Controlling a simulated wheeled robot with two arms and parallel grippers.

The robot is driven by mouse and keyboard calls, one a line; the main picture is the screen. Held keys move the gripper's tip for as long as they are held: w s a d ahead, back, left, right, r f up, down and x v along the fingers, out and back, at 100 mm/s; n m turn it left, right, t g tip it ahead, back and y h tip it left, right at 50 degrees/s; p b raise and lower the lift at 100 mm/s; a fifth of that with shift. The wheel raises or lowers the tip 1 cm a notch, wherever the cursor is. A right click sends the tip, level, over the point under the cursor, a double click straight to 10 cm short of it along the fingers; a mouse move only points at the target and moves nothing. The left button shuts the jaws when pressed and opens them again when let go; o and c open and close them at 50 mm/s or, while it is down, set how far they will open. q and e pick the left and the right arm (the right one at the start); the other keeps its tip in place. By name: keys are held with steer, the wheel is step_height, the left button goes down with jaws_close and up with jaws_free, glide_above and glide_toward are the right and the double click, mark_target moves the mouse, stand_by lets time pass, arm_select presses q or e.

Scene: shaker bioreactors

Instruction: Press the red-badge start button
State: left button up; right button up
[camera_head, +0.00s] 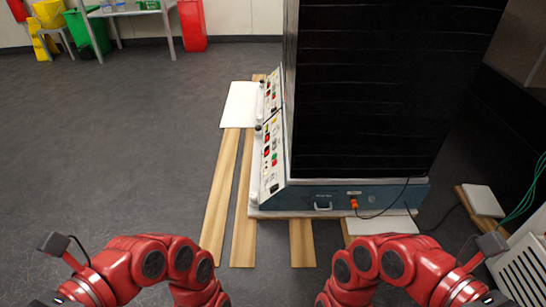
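A tall black shaker bioreactor cabinet (385,90) with a blue-grey base stands right of centre. Its left side has a sloped control panel (271,158) with small red, yellow, green and black marks. A second, similar panel (272,92) sits behind it. The panels are seen at a steep angle and are too small to tell which button has the red badge. My two red arms come in along the bottom edge, left and right, well short of the panels. Both grippers are out of the frame.
The cabinet stands on wooden planks (222,195) and white pads (239,104). An orange plug (354,204) with a black cable is on the base's front. A white vented box (522,268) is at lower right. Grey floor at left is clear; bins (192,25) and a table stand far back.

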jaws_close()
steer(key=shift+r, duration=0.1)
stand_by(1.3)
